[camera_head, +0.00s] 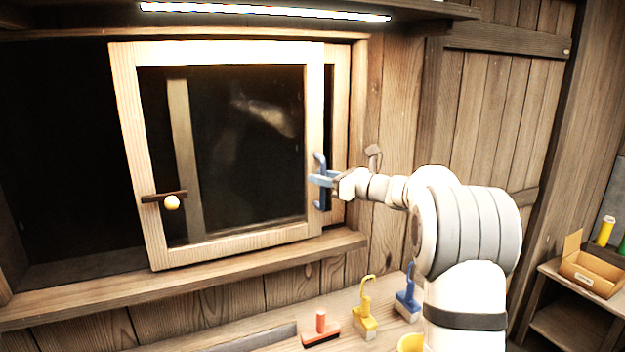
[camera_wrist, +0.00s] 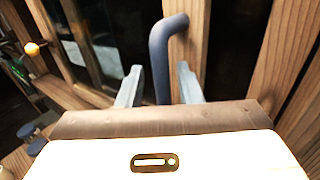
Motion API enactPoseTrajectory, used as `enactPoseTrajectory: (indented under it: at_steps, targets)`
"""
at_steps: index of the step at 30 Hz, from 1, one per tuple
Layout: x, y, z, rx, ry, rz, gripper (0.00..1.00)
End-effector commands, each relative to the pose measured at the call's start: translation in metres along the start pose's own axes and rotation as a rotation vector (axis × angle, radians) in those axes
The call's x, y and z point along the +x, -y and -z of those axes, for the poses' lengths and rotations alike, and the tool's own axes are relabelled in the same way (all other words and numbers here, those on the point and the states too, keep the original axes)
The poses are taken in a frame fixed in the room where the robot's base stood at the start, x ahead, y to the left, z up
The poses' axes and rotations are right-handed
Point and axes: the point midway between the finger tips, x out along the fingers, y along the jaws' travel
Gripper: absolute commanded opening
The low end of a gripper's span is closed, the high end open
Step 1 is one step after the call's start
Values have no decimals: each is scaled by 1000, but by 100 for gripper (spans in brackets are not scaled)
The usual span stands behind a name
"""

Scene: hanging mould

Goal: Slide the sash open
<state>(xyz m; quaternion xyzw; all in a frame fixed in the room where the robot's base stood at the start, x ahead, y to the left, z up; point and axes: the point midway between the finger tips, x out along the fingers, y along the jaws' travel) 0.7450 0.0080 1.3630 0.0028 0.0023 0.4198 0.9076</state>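The sash (camera_head: 315,95) is a pale wooden frame around a dark pane in the head view; its frame also shows in the wrist view (camera_wrist: 62,55). A blue bar handle (camera_head: 319,160) stands on its right stile. My gripper (camera_head: 322,180) is at this handle. In the wrist view, my gripper (camera_wrist: 160,70) has one finger on each side of the blue handle (camera_wrist: 158,50), with narrow gaps, so it is open around it. A wooden bar with a pale round knob (camera_head: 172,203) lies across the sash's left stile.
A dark space (camera_head: 60,150) lies left of the sash, above a wooden sill (camera_head: 210,273). Below, a bench holds a red-handled brush (camera_head: 320,330), a yellow tool (camera_head: 365,320) and a blue tool (camera_head: 408,303). A cardboard box (camera_head: 590,272) stands on the right shelf.

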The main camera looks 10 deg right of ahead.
Motion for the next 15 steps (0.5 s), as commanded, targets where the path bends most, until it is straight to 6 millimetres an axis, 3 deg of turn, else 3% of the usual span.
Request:
enactPoseTrajectory:
  at_steps: [4, 15]
  targets:
    - [-11, 0, 0, -2, 1, 1, 33]
    - [-70, -2, 3, 0, -1, 1, 33]
